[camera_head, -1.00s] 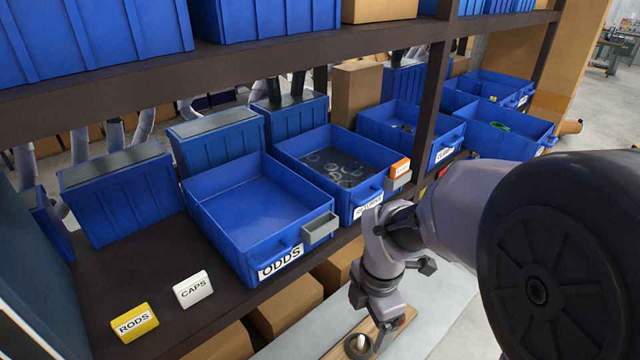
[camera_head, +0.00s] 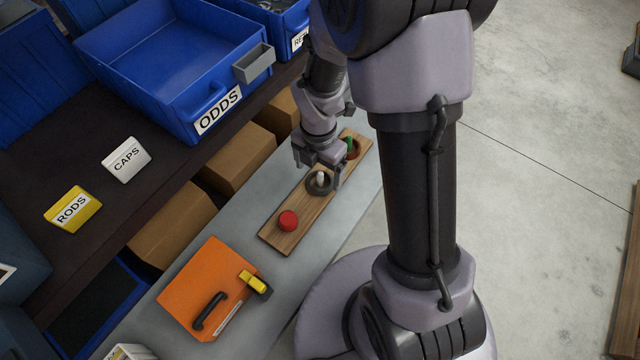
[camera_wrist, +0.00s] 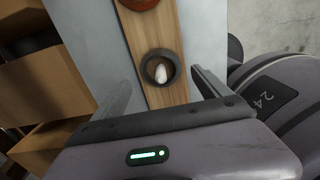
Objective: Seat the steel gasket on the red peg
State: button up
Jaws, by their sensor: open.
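The red peg (camera_head: 288,220) stands bare at the near end of a wooden board (camera_head: 283,240) in the head view. A dark grey ring, apparently the steel gasket (camera_head: 321,190), lies around the white peg (camera_head: 322,177) in the middle of the board. The gasket (camera_wrist: 149,78) also shows around the white peg in the wrist view. My gripper (camera_head: 319,166) is open over the white peg. In the wrist view its fingers (camera_wrist: 158,88) stand apart on either side of the board, with nothing held. I cannot tell its height above the gasket.
A green peg (camera_head: 350,142) with a reddish-brown ring (camera_head: 353,153) stands at the board's far end. An orange case (camera_head: 205,285) lies on the grey bench (camera_head: 262,190). The shelf holds a blue ODDS bin (camera_head: 165,80) and CAPS (camera_head: 125,160) and RODS (camera_head: 73,209) signs.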

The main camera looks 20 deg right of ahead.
aim_at(320, 174)
jog(key=f, duration=0.2)
jog(key=f+b, duration=0.1)
jog(key=shift+d+f, duration=0.2)
jog(key=shift+f, duration=0.15)
jog(key=shift+r, duration=0.15)
